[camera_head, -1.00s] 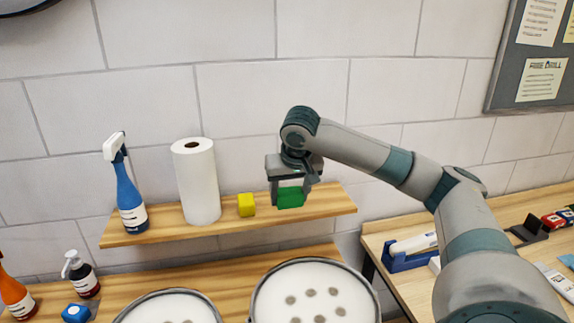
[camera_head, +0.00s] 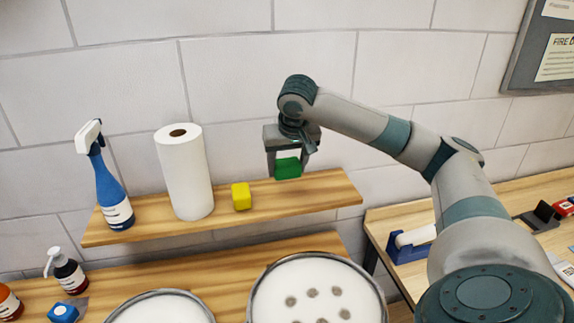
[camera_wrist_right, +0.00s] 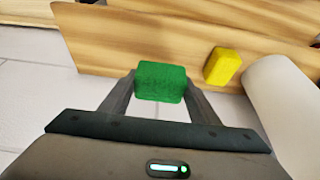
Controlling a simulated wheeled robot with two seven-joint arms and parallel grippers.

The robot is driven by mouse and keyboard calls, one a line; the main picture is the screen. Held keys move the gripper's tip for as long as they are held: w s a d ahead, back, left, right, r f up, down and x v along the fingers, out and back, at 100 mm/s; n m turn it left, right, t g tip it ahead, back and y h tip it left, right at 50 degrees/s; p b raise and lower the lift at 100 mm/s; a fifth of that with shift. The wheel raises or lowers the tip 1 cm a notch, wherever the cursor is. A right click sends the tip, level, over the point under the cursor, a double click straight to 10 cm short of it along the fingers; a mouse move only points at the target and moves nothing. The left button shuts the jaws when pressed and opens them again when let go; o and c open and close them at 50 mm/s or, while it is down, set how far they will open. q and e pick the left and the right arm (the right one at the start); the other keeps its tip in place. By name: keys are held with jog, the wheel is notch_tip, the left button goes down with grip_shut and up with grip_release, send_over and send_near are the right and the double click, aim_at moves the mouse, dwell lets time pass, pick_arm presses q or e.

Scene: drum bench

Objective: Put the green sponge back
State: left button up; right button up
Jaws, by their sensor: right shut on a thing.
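The green sponge (camera_head: 288,168) is a small green block held between the fingers of my right gripper (camera_head: 288,163). It also shows in the right wrist view (camera_wrist_right: 160,82), where the right gripper (camera_wrist_right: 160,100) has a finger on each side of it. In the head view the sponge appears at the wooden wall shelf (camera_head: 318,192), toward its right part and near the back edge. I cannot tell whether it touches the shelf. My left gripper is not in view.
A yellow sponge (camera_head: 241,196), a paper towel roll (camera_head: 186,175) and a blue spray bottle (camera_head: 112,190) stand on the shelf to the left. A drum (camera_head: 315,285) sits below. The shelf's right end is clear. A side table (camera_head: 500,210) stands at right.

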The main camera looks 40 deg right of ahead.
jog(key=shift+f, duration=0.9)
send_over(286, 196)
jog(key=s, duration=0.1)
jog(key=shift+s+a+f, duration=0.1)
jog(key=shift+a+f, duration=0.05)
jog(key=shift+f, duration=0.95)
jog(key=shift+a+f, duration=0.15)
jog(key=shift+f, duration=0.9)
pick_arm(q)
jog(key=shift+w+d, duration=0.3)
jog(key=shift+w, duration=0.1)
pick_arm(e)
jog(key=shift+f, duration=0.35)
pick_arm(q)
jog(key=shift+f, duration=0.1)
pick_arm(e)
jog(key=shift+f, duration=0.55)
